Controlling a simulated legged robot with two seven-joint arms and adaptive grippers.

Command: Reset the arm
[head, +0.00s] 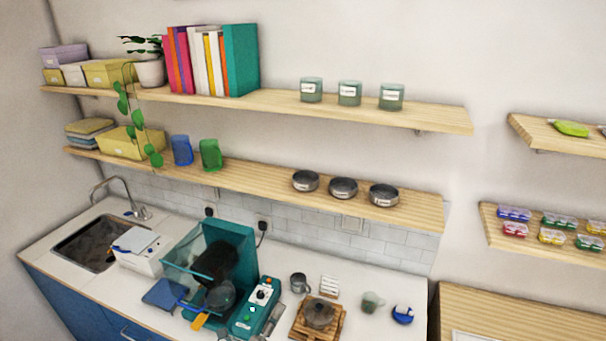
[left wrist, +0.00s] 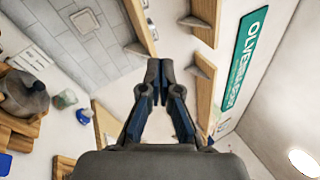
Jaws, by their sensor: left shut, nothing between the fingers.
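My left gripper (left wrist: 157,68) is in the middle of the left wrist view. Its two dark fingers meet at the tips, with nothing between them. In that view it points toward the tiled wall and wooden shelves, clear of any object. In the head view, a small grey part at the bottom edge, right of the teal machine (head: 240,245), may be my left gripper, but it is too small to tell its pose. My right gripper is in neither view.
On the white counter (head: 372,280) are a pot (head: 320,313) on a wooden stand, a grey mug (head: 299,283), a green cup (head: 371,301) and a blue item (head: 403,314). Wooden shelves (head: 270,184) with bowls and jars (head: 349,93) hang above. A sink (head: 88,247) is left.

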